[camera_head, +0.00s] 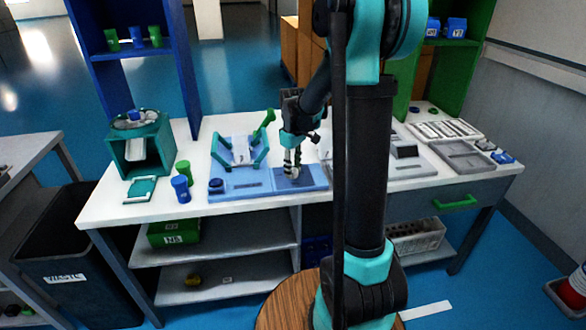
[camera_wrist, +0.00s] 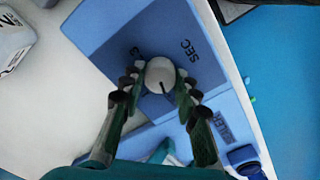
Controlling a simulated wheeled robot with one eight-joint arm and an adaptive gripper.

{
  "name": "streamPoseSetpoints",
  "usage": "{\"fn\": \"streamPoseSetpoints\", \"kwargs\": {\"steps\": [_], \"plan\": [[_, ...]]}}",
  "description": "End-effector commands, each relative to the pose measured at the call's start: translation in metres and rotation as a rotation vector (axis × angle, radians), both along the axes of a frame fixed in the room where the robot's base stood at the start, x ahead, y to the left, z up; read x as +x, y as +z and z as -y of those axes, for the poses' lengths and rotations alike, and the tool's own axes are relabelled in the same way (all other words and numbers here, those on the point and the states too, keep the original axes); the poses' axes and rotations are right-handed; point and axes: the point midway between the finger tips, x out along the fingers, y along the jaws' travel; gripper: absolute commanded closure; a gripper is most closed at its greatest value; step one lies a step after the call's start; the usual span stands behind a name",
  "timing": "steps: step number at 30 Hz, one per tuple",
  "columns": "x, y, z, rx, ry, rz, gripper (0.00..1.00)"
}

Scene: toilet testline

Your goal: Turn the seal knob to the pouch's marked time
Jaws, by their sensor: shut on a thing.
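The seal knob (camera_wrist: 160,72) is a pale round knob with a dark pointer line, on a blue panel (camera_wrist: 108,38) in the wrist view. The line points toward the lower part of the picture, near my fingers. "SEC" is printed beside the knob; another marking at its upper left is partly hidden by a finger. My gripper (camera_wrist: 157,84) has its fingers on both sides of the knob and is shut on it. In the head view my gripper (camera_head: 291,168) reaches down to the blue sealer base (camera_head: 245,190). I cannot read a marked time on any pouch.
A white object with dark lettering (camera_wrist: 12,45) is cut off at the wrist view's left edge. Blue and green cups (camera_head: 181,188) and a teal dispenser (camera_head: 140,150) stand left of the sealer. Grey trays (camera_head: 462,156) lie at the right. A black bin (camera_head: 85,250) stands at left.

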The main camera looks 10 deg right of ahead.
Motion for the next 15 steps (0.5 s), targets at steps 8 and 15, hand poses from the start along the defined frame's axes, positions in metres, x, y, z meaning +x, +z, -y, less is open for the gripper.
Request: {"fn": "streamPoseSetpoints", "kwargs": {"steps": [8,15], "plan": [[0.0001,0.0002,0.0001,0.0,-0.179,0.0,0.98],[0.0001,0.0002,0.0,0.0,-0.403,0.0,0.98]]}}
